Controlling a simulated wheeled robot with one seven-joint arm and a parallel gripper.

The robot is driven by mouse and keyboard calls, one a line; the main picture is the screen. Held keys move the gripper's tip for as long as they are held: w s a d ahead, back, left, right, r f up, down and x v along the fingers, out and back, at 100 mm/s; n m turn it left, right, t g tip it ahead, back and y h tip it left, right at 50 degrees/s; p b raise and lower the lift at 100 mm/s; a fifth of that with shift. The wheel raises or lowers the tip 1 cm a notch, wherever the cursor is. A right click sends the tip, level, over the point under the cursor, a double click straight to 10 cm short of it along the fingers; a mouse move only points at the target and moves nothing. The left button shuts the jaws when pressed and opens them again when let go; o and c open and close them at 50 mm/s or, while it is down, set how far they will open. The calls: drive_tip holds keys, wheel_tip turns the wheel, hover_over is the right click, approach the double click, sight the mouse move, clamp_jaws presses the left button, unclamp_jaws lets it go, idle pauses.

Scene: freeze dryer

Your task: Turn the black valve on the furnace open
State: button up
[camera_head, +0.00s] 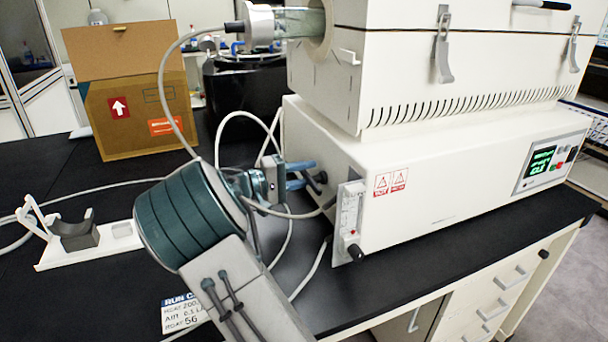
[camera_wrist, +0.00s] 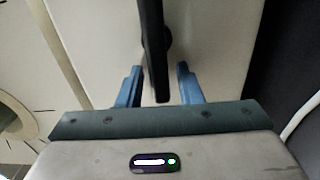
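The furnace (camera_head: 450,170) is a large white box on the black bench in the head view. The black valve (camera_wrist: 154,50) is a long dark lever in the wrist view, standing out from the pale furnace panel. My gripper (camera_wrist: 159,70) has its two blue fingers apart, one on each side of the lever, with a gap on both sides. In the head view my gripper (camera_head: 303,175) is at the furnace's left end panel, and a dark part of the valve (camera_head: 319,178) shows by the fingertips. Its base is mostly hidden there.
A flowmeter (camera_head: 349,215) with a black knob is on the furnace's front left corner. Pale hoses loop around my gripper. A cardboard box (camera_head: 135,110) and a white stand (camera_head: 85,245) with a grey cradle are to the left on the bench (camera_head: 60,300).

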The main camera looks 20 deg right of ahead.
drive_tip(key=shift+a, duration=0.1)
drive_tip(key=a+p, duration=0.1)
drive_tip(key=a, duration=1.2)
drive_tip(key=shift+a, duration=0.35)
